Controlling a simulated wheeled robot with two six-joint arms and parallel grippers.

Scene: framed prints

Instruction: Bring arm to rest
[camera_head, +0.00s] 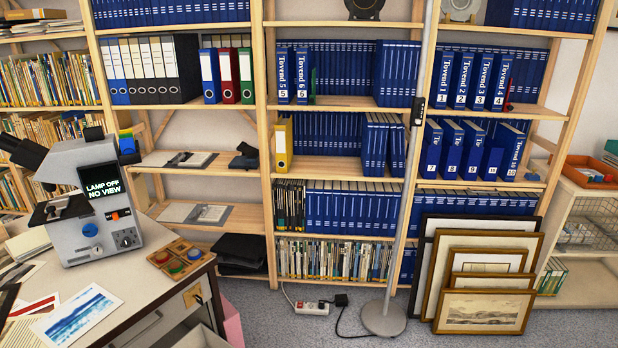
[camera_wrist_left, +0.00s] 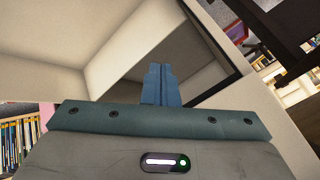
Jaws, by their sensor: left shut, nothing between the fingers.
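In the left wrist view my left gripper (camera_wrist_left: 160,75) shows as two blue-grey fingers pressed together, with nothing between them. Behind the fingers is a pale, box-like interior (camera_wrist_left: 110,45) with a dark edge, close to the gripper. I cannot tell whether the fingers touch it. Neither of my arms shows in the head view. My right gripper is not in view.
A desk (camera_head: 150,290) at the left holds a microscope-like device (camera_head: 95,235) and a wooden tray of coloured discs (camera_head: 180,258); a drawer (camera_head: 203,338) below is open. Framed prints (camera_head: 482,311) lean against the shelves. A lamp stand base (camera_head: 384,318) stands on the grey floor.

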